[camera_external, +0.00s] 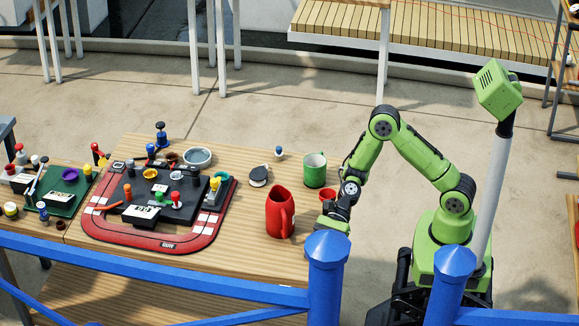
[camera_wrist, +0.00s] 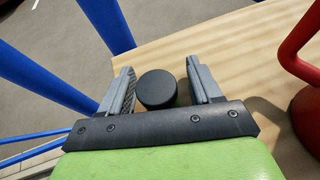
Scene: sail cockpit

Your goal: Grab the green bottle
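In the wrist view my gripper (camera_wrist: 160,67) is open, with one finger on each side of a round black cap (camera_wrist: 157,89). The cap is seen from above and stands on the wooden table. Small gaps show between it and the fingers. No green bottle body shows; anything below the cap is hidden from this angle. In the external view my gripper (camera_external: 334,222) is low over the table's right end, partly behind a blue post, and no bottle can be made out there.
A red jug (camera_external: 280,212) stands left of my gripper; it also shows in the wrist view (camera_wrist: 306,115). A green mug (camera_external: 314,172) and small red cup (camera_external: 327,194) are behind. Blue railing (camera_external: 327,275) runs in front. A red track board (camera_external: 190,240) lies further left.

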